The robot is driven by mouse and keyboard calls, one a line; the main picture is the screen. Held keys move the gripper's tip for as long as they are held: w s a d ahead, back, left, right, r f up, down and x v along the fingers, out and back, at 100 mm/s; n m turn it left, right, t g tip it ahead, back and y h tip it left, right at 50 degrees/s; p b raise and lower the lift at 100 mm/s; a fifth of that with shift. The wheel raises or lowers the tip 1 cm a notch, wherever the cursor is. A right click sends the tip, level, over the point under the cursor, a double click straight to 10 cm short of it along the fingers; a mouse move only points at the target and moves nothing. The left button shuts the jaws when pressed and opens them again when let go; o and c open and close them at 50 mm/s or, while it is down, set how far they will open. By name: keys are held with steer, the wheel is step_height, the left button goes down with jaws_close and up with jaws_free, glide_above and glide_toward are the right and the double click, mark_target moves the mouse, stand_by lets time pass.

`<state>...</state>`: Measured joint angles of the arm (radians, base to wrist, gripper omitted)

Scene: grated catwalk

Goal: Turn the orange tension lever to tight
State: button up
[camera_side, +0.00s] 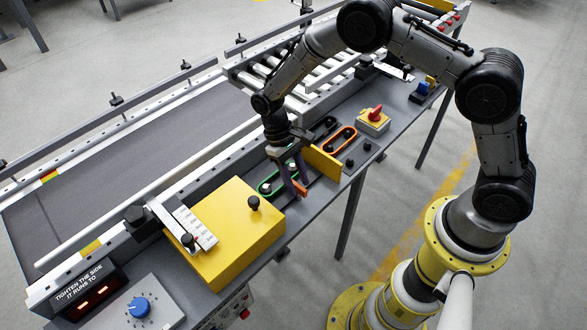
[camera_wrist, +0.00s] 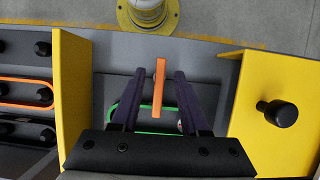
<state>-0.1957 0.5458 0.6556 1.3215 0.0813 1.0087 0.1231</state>
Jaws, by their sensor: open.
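The orange tension lever (camera_wrist: 159,88) stands out as a narrow bar between the two purple fingers of my gripper (camera_wrist: 157,76) in the wrist view. There is a visible gap on each side of it, and the gripper is open. In the side view my gripper (camera_side: 292,168) is low over the green loop, and the orange lever (camera_side: 300,188) shows just below the fingers. The green loop (camera_wrist: 152,138) is partly hidden behind my gripper. The lever's pivot is hidden.
A yellow plate (camera_side: 322,163) and a yellow box (camera_side: 226,232) stand on either side of my gripper. An orange loop (camera_side: 341,139) and a red switch (camera_side: 375,114) lie beyond the plate. A lit sign (camera_side: 90,291) reads "TIGHTEN THE SIDE IT RUNS TO".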

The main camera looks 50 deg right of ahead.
steer(key=v, duration=1.3)
steer(key=shift+r, duration=0.3)
steer(key=s+d+r+t, duration=0.3)
steer(key=s+r, duration=0.1)
steer(key=r, duration=0.6)
steer(key=s+d+r+t, duration=0.2)
steer(key=s+r, duration=0.2)
steer(key=r, duration=0.7)
steer(key=s+d+r+m+t, duration=0.1)
steer(key=s+d+r+t, duration=0.15)
steer(key=s, duration=0.95)
steer(key=s+d+f+t, duration=0.1)
steer(key=s+f+t, duration=0.1)
steer(key=s+f, duration=0.4)
steer(key=shift+s+d+f+n+t, duration=0.2)
steer(key=shift+d+n+t, duration=0.05)
steer(key=shift+n+t, duration=0.15)
